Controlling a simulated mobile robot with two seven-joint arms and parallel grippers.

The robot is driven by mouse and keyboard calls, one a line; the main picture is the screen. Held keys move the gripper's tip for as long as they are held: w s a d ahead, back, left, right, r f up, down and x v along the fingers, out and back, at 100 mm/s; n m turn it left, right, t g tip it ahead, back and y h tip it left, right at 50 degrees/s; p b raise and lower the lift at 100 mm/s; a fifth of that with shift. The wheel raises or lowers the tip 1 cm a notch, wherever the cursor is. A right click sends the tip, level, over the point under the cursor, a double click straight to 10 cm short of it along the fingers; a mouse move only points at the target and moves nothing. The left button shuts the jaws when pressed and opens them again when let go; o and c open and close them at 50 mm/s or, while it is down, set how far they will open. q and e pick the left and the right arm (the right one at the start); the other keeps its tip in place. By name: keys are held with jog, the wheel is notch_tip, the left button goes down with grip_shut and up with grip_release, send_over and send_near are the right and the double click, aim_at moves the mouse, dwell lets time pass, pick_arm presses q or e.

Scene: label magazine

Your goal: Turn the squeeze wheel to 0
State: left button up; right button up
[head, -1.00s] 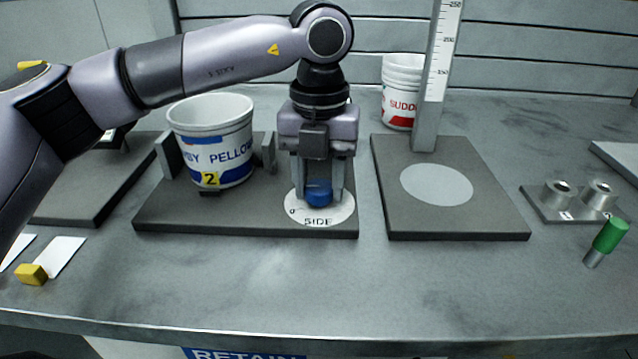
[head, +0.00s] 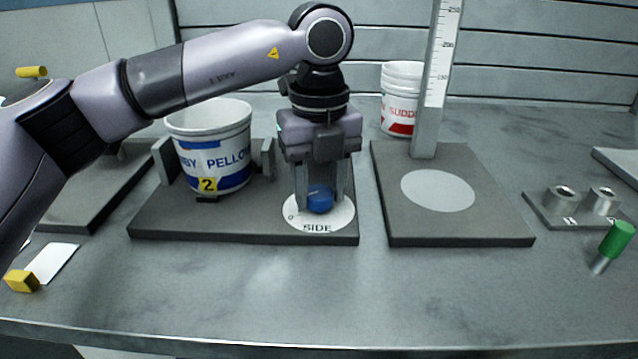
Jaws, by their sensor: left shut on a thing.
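The squeeze wheel is a blue knob (head: 320,202) on a white round dial (head: 318,218) marked "SIDE", with a "0" at its left edge. My left gripper (head: 320,192) points down from above with its fingers on either side of the knob, shut on it. The fingers and palm hide the back of the dial, and I cannot tell where the knob's pointer stands. My right gripper is not in the head view.
A white and blue bucket (head: 212,150) tagged "2" stands on the same dark base (head: 200,222), left of the dial. A gauge plate (head: 450,225) with an upright ruler (head: 435,90) is to the right. A green-handled tool (head: 617,238) lies far right.

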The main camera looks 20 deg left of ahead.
aim_at(319, 192)
pick_arm(q)
jog(key=shift+a+r, duration=0.1)
jog(key=o, duration=1.1)
jog(key=shift+c, duration=0.2)
notch_tip(319, 192, up, 7)
jog(key=shift+r+p, duration=0.1)
jog(key=shift+p, duration=0.25)
